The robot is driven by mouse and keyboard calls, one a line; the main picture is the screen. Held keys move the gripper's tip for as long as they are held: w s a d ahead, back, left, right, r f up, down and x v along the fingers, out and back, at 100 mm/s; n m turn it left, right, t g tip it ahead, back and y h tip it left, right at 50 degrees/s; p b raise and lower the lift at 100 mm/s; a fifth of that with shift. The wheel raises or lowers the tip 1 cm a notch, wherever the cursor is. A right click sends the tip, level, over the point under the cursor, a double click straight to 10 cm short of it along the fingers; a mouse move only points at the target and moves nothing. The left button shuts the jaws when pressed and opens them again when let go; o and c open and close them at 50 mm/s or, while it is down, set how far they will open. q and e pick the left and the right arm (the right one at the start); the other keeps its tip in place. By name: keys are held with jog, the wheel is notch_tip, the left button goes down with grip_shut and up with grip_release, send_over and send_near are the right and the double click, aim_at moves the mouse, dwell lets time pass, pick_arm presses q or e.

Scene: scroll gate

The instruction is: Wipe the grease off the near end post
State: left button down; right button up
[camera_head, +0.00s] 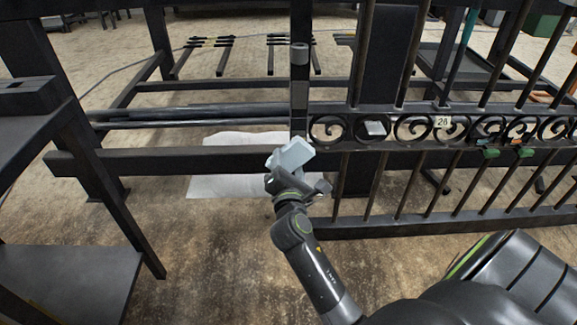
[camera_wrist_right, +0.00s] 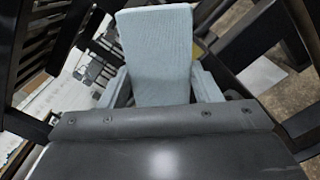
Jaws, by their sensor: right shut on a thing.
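The gate's end post (camera_head: 299,95) stands upright near the middle of the head view, dark with a grey band near its top. I cannot make out grease on it. My right gripper (camera_head: 284,168) is at the lower part of this post and hides part of it. It is shut on a pale blue cloth pad (camera_head: 296,154), which also fills the upper middle of the right wrist view (camera_wrist_right: 157,55). The pad overlaps the post in the picture; I cannot tell whether they touch. My left gripper is not in view.
The scroll gate (camera_head: 412,128) with bars, scrolls and a "26" tag (camera_head: 443,122) extends right of the post. A dark stand (camera_head: 30,130) is at the left. A white sheet (camera_head: 225,186) lies on the floor below a long dark beam (camera_head: 150,162).

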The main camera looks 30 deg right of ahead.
jog(key=shift+x, duration=0.75)
